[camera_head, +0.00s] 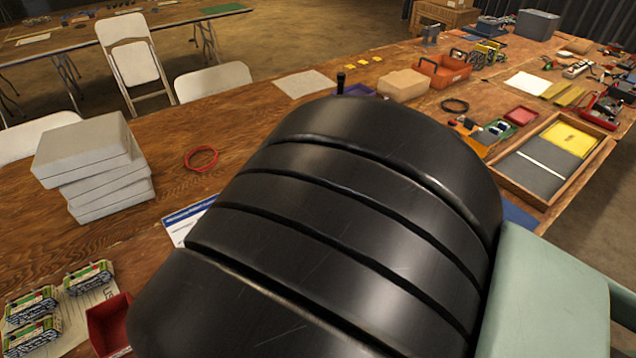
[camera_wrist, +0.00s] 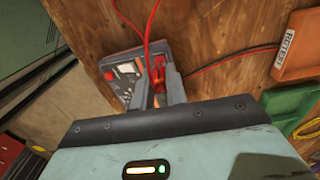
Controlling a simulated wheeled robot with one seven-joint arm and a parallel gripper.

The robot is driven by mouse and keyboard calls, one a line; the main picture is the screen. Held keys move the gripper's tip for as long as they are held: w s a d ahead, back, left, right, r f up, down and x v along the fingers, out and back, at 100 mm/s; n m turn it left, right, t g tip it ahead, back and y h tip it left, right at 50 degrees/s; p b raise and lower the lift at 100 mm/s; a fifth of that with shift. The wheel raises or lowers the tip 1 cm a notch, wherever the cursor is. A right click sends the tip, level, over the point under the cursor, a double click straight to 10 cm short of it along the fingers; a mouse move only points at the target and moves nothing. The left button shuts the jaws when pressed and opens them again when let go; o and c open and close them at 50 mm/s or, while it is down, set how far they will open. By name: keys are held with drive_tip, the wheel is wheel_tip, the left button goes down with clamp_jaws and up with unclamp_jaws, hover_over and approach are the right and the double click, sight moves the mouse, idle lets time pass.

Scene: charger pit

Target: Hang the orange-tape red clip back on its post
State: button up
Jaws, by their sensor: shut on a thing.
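My gripper (camera_wrist: 158,80) is shut on a red clip (camera_wrist: 158,70) in the wrist view. A red cable (camera_wrist: 149,22) runs up from the clip. I cannot make out the post. In the head view my arm covers the middle, and the gripper is out of sight there.
In the head view, grey boxes (camera_head: 92,160) are stacked left, a red cable loop (camera_head: 201,158) lies nearby, and a wooden tray (camera_head: 497,183) is right. Bare wood shows around the loop.

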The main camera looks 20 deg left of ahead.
drive_tip(key=shift+f, duration=0.1)
idle(0.7)
drive_tip(key=o, duration=0.8)
drive_tip(key=shift+o, duration=0.5)
drive_tip(key=shift+o, duration=0.8)
drive_tip(key=shift+r+p, duration=3.15)
drive_tip(key=shift+r, duration=0.65)
